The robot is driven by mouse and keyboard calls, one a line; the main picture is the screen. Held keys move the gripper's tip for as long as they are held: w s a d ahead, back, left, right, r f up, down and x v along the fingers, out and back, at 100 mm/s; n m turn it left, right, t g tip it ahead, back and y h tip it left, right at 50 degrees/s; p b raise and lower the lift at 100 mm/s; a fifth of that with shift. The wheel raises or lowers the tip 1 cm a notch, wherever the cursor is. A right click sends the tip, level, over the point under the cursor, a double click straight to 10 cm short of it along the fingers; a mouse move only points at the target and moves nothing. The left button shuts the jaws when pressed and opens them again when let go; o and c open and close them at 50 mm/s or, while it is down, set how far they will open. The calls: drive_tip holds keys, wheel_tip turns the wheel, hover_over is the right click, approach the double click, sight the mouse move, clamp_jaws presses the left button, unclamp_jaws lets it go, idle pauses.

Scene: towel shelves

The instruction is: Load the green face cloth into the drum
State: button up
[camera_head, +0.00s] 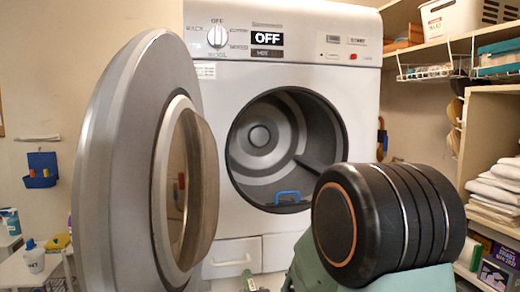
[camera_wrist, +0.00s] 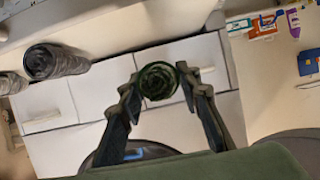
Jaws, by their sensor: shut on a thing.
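The green face cloth (camera_wrist: 158,88) is a dark green roll, seen end-on in the wrist view. My gripper (camera_wrist: 159,77) is shut on it, with a fingertip on each side. In the wrist view, part of the dark drum opening (camera_wrist: 100,155) shows at the bottom, behind my fingers. The round dryer door (camera_head: 120,150) stands wide open at the left.
A blue piece (camera_head: 287,196) sits at the drum's lower lip. White drawers (camera_head: 232,257) are below the opening. Shelves with folded white towels (camera_head: 497,182) stand at the right. Dark rolls (camera_wrist: 55,62) lie at the left of the wrist view. The open door bounds the left side.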

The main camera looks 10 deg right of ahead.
sight(253, 288)
drive_tip(key=r, duration=0.2)
drive_tip(key=w+r, duration=0.1)
drive_tip(key=r, duration=0.2)
drive_tip(key=shift+w+r, duration=0.25)
drive_tip(key=shift+r, duration=0.1)
